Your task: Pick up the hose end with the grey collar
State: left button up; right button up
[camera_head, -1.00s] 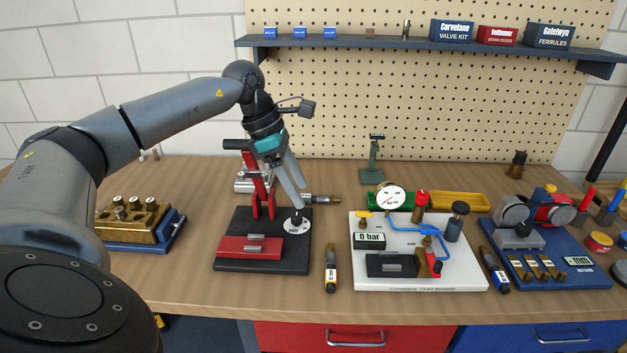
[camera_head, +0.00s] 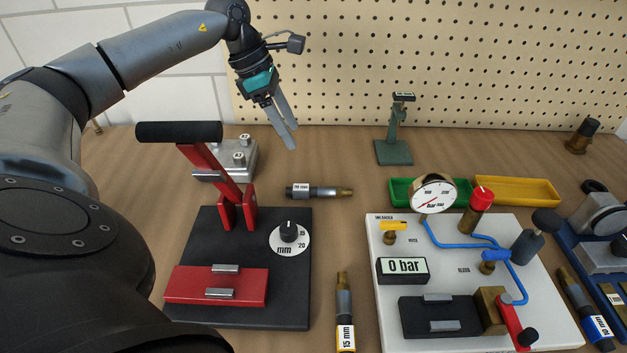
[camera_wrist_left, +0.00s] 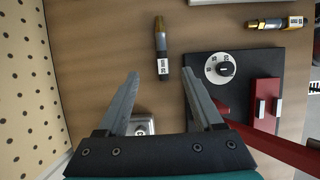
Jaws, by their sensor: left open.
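The hose end with the grey collar (camera_head: 320,191) lies flat on the bench behind the black press base, dark end left and brass tip right. In the left wrist view the same hose end (camera_wrist_left: 161,50) lies ahead of the fingertips, near the middle, with a white label at its near end. My left gripper (camera_head: 288,135) is open and empty, above the bench and to the upper left of the hose end in the head view. Its two spread fingers also show in the left wrist view (camera_wrist_left: 160,78). My right gripper is not in view.
A yellow-banded hose end (camera_head: 345,315) and a blue-banded one (camera_head: 586,305) lie farther forward. The red-handled press (camera_head: 295,317) and white test board (camera_head: 375,300) flank the front bench. A green stand (camera_head: 394,152) and green tray (camera_head: 402,192) are behind.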

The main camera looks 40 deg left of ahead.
pick_arm(q)
jog(key=b, duration=0.2)
send_over(317, 188)
jog(key=s+a, duration=0.1)
jog(key=a, duration=0.1)
notch_tip(317, 188, down, 9)
jog(key=shift+w+d+f, duration=0.1)
jog(key=shift+d+f, duration=0.05)
jog(key=shift+f, duration=0.5)
jog(key=x, duration=0.4)
jog(key=shift+s+f+b, duration=0.25)
jog(key=shift+s+b, duration=0.05)
jog(key=shift+s, duration=0.05)
jog(key=shift+w+d+f, duration=0.1)
jog(key=shift+f, duration=0.15)
jog(key=c, duration=0.9)
grip_shut()
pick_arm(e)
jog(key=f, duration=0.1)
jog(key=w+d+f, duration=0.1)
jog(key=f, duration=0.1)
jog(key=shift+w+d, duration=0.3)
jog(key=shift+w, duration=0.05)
pick_arm(q)
jog(key=shift+r, duration=0.1)
